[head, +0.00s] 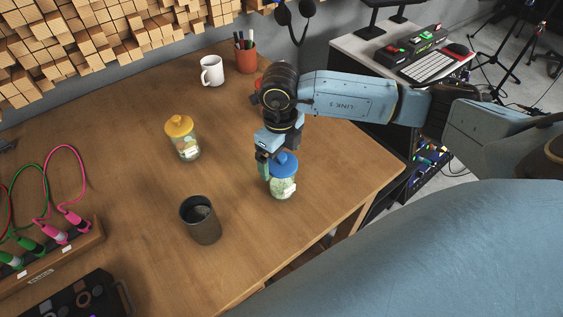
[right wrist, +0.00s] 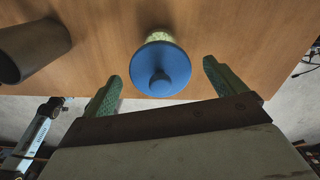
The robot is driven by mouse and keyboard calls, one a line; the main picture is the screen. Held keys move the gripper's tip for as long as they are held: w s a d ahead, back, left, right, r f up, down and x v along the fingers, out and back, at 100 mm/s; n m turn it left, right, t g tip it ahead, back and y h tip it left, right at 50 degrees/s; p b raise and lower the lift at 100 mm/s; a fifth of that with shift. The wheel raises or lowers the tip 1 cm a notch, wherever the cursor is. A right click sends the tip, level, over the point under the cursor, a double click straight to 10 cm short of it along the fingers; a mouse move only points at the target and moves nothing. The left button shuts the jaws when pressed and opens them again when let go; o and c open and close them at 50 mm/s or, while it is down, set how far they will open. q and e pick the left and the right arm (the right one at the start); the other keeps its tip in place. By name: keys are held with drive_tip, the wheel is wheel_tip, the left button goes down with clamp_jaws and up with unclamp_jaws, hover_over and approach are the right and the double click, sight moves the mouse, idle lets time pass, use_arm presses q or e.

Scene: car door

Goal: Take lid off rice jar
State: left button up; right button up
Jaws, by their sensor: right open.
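A glass jar with pale contents (head: 283,188) and a white label stands upright near the table's right edge. Its round blue lid (head: 286,165) with a knob sits on it; the lid also shows in the right wrist view (right wrist: 162,68). I cannot read the label. A second glass jar (head: 189,150) with a yellow lid (head: 179,126) stands further left. My right gripper (head: 270,161) is open at the blue-lidded jar. In the right wrist view its fingers are on either side of the blue lid, with gaps to it. My left gripper is out of view.
A dark cup (head: 201,220) stands left of and in front of the blue-lidded jar. A white mug (head: 211,71) and a red pen holder (head: 246,57) stand at the back. A cable panel (head: 50,247) is at the left. The table's middle is clear.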

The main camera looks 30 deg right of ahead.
drive_tip(key=shift+f, duration=0.4)
drive_tip(key=shift+c, duration=0.4)
drive_tip(key=c, duration=1)
drive_tip(key=shift+r, duration=0.1)
